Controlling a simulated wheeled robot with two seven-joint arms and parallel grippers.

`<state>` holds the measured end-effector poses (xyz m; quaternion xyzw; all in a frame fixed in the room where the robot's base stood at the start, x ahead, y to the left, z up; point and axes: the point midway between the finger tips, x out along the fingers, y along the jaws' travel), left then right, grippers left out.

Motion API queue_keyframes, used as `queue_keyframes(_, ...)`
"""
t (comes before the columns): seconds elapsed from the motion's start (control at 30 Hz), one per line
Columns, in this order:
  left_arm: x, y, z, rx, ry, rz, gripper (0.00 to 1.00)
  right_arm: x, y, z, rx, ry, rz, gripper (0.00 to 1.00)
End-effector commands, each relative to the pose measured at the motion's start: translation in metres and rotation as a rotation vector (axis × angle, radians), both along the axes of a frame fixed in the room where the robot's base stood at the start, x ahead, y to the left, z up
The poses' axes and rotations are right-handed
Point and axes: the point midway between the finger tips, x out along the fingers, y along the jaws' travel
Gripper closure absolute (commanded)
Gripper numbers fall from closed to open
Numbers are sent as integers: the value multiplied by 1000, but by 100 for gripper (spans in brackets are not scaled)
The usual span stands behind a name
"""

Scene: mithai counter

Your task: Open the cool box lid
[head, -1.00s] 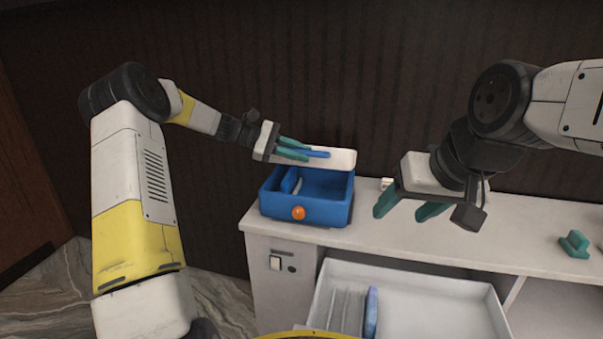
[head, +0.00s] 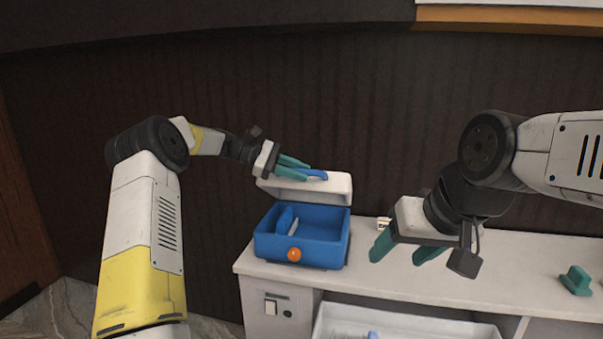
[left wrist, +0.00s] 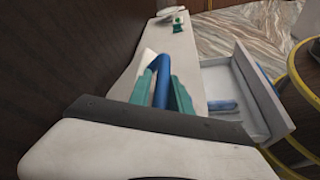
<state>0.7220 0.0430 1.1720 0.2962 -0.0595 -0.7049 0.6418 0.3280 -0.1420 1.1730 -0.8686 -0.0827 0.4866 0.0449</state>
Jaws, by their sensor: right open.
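The blue cool box (head: 335,256) stands at the left end of the white counter, with an orange knob (head: 294,254) on its front. Its white lid (head: 335,188) is raised and tilted back above the rear edge, so the inside shows. A blue handle (head: 318,174) is on the lid. My left gripper (head: 306,170) is at the handle; in the left wrist view the handle (left wrist: 161,78) lies between its teal fingers, apparently clasped. My right gripper (head: 402,254) is open and empty, above the counter right of the box.
An open white drawer (head: 410,322) juts out below the counter (head: 500,262). A teal object (head: 577,280) lies on the counter at the right, and a small pale item (head: 384,223) sits behind my right gripper. A dark wall rises behind. The counter between is clear.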

Motion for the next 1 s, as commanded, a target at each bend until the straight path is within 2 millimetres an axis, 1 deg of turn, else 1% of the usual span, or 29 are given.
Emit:
queue_keyframes(0.03, 0, 0, 0, 0, 0, 0, 64, 0, 0, 0, 0, 0, 0, 39)
queue_keyframes(0.07, 0, 0, 0, 0, 0, 0, 60, 0, 0, 0, 0, 0, 0, 39)
queue_keyframes(0.33, 0, 0, 0, 0, 0, -1, 60, 0, 0, 0, 0, 0, 0, 39)
queue_keyframes(0.43, 0, 5, 2, -1, -1, -1, 60, 0, 0, 0, 0, 0, 0, 39)
queue_keyframes(0.53, 1, 18, 6, 0, -2, 2, 60, 0, 0, 0, 0, 0, 0, 39)
queue_keyframes(0.8, 1, 60, 21, 1, -2, 2, 60, 0, 0, 0, 0, 0, 0, 39)
queue_keyframes(0.9, 1, 69, 24, 0, 0, 1, 60, 0, 0, 0, 0, 0, 0, 39)
queue_keyframes(1.0, 0, 73, 26, 0, 1, 0, 60, 0, 0, 0, 0, 0, 0, 39)
